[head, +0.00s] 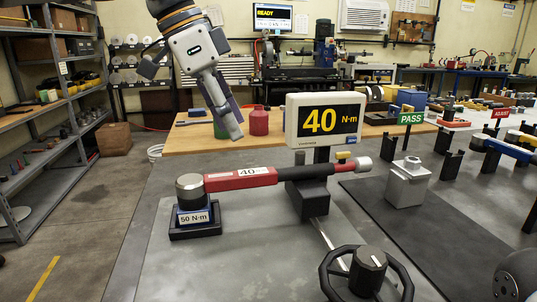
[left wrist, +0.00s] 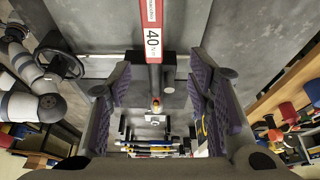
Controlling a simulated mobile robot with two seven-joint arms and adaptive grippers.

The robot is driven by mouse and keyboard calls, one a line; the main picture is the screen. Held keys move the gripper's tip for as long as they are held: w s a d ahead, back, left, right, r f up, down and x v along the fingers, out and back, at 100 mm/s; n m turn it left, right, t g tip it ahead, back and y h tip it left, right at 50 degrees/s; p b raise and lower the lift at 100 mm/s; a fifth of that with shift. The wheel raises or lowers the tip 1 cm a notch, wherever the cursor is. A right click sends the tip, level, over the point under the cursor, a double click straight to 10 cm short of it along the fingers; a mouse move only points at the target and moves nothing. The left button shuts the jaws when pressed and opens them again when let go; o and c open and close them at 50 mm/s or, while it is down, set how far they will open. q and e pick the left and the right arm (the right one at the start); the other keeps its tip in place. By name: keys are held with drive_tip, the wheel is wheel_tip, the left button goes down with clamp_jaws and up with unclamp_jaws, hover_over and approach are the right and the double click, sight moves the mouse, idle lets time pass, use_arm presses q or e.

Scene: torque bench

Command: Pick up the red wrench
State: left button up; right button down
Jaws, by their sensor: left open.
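The red wrench (head: 240,179) lies level across the bench in the head view, with a "40" label on its red body. Its round head sits on the left over a block marked "50 N·m" (head: 194,218). Its dark handle runs right across a black support (head: 308,196). My left gripper (head: 232,128) is above and behind the wrench, apart from it, fingers pointing down. In the left wrist view the left gripper (left wrist: 158,88) is open and empty, with the labelled wrench (left wrist: 152,40) beyond its fingers. My right gripper does not show.
A display reading "40 N·m" (head: 325,121) stands just behind the wrench, right of my left gripper. A dark handwheel (head: 367,272) is at the front. A grey block (head: 408,183) stands to the right. The bench front left (head: 240,265) is clear.

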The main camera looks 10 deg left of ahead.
sight(252, 172)
use_arm(q)
drive_tip(key=shift+w+d+f, duration=0.1)
drive_tip(key=shift+w+f, duration=0.05)
drive_tip(key=x, duration=0.3)
drive_tip(key=s+x, duration=0.1)
drive_tip(key=x, duration=0.7)
drive_tip(key=shift+s+f, duration=0.2)
drive_tip(key=shift+s, duration=0.05)
drive_tip(key=shift+r, duration=0.1)
clamp_jaws()
